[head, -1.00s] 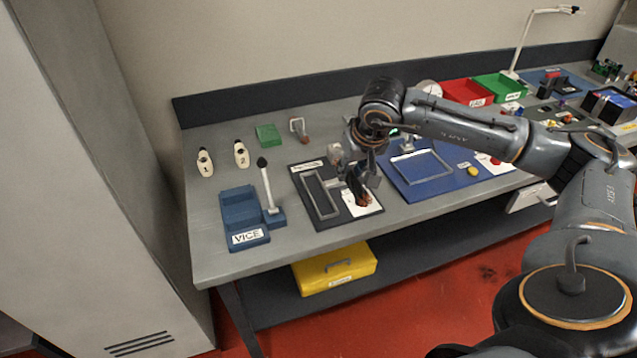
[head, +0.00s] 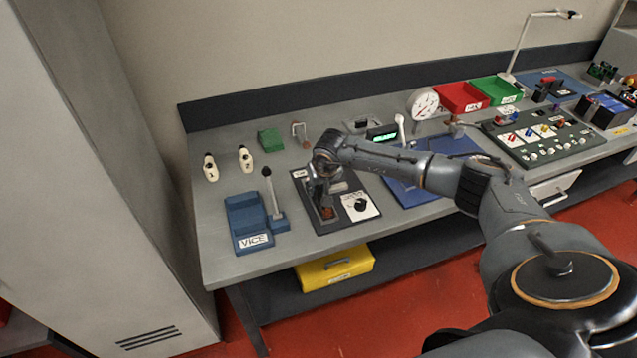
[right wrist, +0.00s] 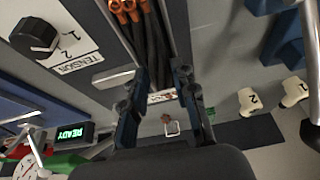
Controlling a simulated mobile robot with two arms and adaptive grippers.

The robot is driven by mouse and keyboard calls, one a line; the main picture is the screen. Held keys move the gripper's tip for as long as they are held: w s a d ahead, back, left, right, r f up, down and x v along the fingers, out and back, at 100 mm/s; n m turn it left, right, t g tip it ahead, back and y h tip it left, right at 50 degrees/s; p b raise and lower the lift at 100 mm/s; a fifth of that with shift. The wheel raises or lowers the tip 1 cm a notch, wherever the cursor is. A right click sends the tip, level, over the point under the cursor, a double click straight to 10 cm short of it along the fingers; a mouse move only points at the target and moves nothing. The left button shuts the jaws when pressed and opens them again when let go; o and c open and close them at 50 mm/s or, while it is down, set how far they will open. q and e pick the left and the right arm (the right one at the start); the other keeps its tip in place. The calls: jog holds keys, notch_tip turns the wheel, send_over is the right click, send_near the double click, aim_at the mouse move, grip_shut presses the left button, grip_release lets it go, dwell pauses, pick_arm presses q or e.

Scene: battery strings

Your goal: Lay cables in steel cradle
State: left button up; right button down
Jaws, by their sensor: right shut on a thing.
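My right gripper (head: 324,198) is over the left part of the dark board (head: 345,225). It is shut on a bundle of black cables with orange ends (right wrist: 150,40). In the head view the orange ends (head: 327,212) show just below the gripper. The bundle lines up with the grey steel cradle (right wrist: 115,76), whose bars show beside it in the right wrist view. The gripper hides much of the cradle in the head view, and I cannot tell whether the cables touch its floor. My left gripper is not in view.
A black tension knob (head: 361,205) sits on a white card right of the cables. The blue vice (head: 245,218) with its upright lever (head: 270,190) stands to the left. A green READY display (head: 383,136) and a blue mat (head: 410,199) are to the right.

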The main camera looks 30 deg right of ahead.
jog(key=shift+f, duration=0.1)
jog(key=shift+f+b, duration=0.15)
jog(key=shift+b, duration=0.15)
jog(key=c, duration=1.1)
grip_release()
jog(key=shift+o, duration=0.2)
jog(key=shift+r, duration=0.25)
jog(key=b+v, duration=0.3)
jog(key=v, duration=0.9)
jog(key=shift+s+f, duration=0.1)
jog(key=shift+f, duration=0.05)
